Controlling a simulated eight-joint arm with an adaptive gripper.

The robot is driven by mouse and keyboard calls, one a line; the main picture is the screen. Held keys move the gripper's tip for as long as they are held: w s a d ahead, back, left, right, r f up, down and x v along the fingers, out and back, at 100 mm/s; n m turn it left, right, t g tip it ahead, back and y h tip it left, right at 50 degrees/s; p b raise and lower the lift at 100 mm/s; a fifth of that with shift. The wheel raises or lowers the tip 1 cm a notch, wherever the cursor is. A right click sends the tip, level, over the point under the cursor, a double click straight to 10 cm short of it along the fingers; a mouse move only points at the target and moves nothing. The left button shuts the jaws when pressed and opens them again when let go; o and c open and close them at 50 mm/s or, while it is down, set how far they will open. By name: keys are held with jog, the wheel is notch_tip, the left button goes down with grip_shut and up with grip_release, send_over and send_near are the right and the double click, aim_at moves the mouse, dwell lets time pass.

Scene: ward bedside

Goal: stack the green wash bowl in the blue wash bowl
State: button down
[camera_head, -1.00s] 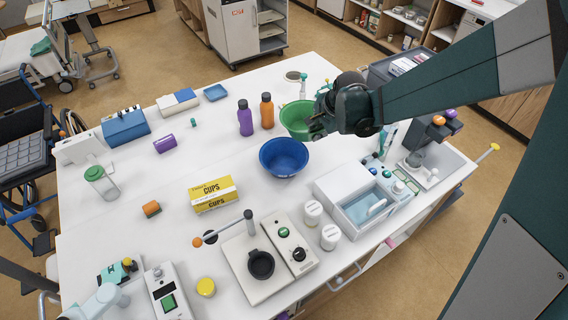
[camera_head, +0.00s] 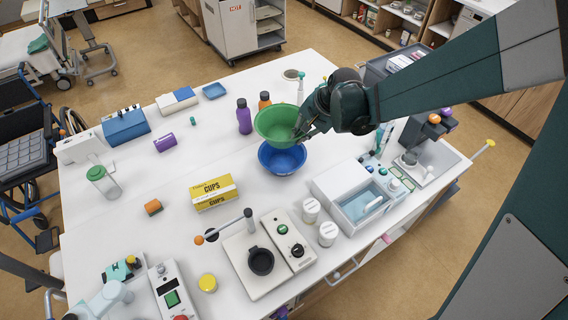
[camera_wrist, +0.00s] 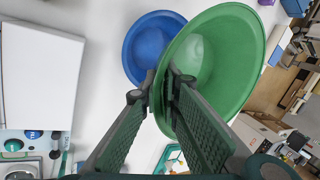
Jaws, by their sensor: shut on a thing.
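The green wash bowl (camera_head: 274,122) is held upright by its right side in my gripper (camera_head: 303,128), above the blue wash bowl (camera_head: 283,160). In the head view the green bowl hides the far part of the blue bowl's rim. The blue bowl stands on the white table. In the wrist view my gripper (camera_wrist: 168,88) is shut on the near wall of the green bowl (camera_wrist: 222,62). The blue bowl (camera_wrist: 148,45) shows below and to the left there, partly covered by the green one. A gap between the bowls cannot be measured.
The yellow cups box (camera_head: 213,191) is left of the blue bowl. White jars (camera_head: 311,210) and a basin unit (camera_head: 355,195) stand to the front right.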

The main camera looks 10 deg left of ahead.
jog(key=shift+f, duration=0.15)
jog(key=shift+f, duration=2.8)
jog(key=shift+f, duration=2.05)
jog(key=shift+f+b, duration=0.6)
jog(key=shift+b, duration=0.1)
jog(key=c, duration=2.6)
grip_release()
jog(key=shift+r, duration=0.1)
